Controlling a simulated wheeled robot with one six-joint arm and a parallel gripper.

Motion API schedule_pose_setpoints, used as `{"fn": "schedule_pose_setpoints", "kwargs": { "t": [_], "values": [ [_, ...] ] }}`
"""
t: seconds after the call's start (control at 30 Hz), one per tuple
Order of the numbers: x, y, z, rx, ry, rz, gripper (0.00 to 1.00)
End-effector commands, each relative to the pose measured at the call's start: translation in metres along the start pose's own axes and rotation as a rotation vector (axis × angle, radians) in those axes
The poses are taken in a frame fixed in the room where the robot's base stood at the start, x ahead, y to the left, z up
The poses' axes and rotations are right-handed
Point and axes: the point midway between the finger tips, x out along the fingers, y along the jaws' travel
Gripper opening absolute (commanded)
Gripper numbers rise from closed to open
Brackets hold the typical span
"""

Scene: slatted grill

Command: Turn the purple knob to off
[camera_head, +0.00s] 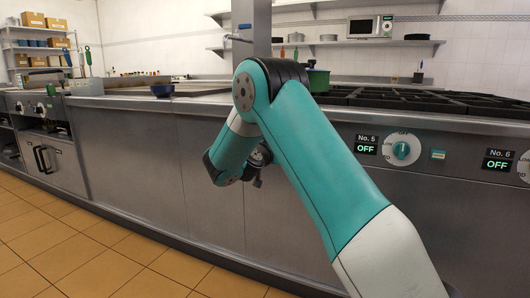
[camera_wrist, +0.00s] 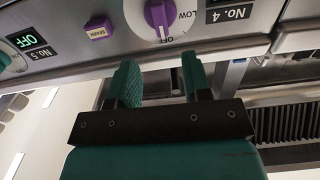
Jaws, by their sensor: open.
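The purple knob (camera_wrist: 160,16) is at the top of the wrist view, on a white dial with LOW to its right and OFF below it. Its top is cut off by the frame edge, and its exact setting is unclear. The No. 4 label (camera_wrist: 238,14) is beside it, its display mostly out of frame. My gripper (camera_wrist: 160,62) is open and empty, its two green fingers apart and below the knob in the picture, not around it. In the head view the knob is hidden behind my arm.
A small purple button (camera_wrist: 98,32) is left of the knob. A teal knob (camera_head: 402,150) marked No. 5 shows OFF on its display (camera_head: 366,149). A green pot (camera_head: 318,79) stands on the counter above. Tiled floor (camera_head: 100,245) is clear at left.

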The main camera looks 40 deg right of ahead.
Motion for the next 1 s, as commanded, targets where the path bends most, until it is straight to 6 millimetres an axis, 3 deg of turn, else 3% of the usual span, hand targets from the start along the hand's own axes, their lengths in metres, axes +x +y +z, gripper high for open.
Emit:
{"fn": "schedule_pose_setpoints", "kwargs": {
  "t": [0.03, 0.2, 0.4, 1.0],
  "values": [
    [-0.015, -0.002, 0.0, -0.002, -0.001, -0.007, 0.45],
    [-0.051, -0.001, -0.001, -0.001, 0.001, -0.004, 0.45],
    [-0.075, 0.0, 0.0, 0.001, 0.0, -0.002, 0.45],
    [-0.079, 0.001, 0.0, 0.001, 0.001, 0.001, 0.45]
  ]
}}
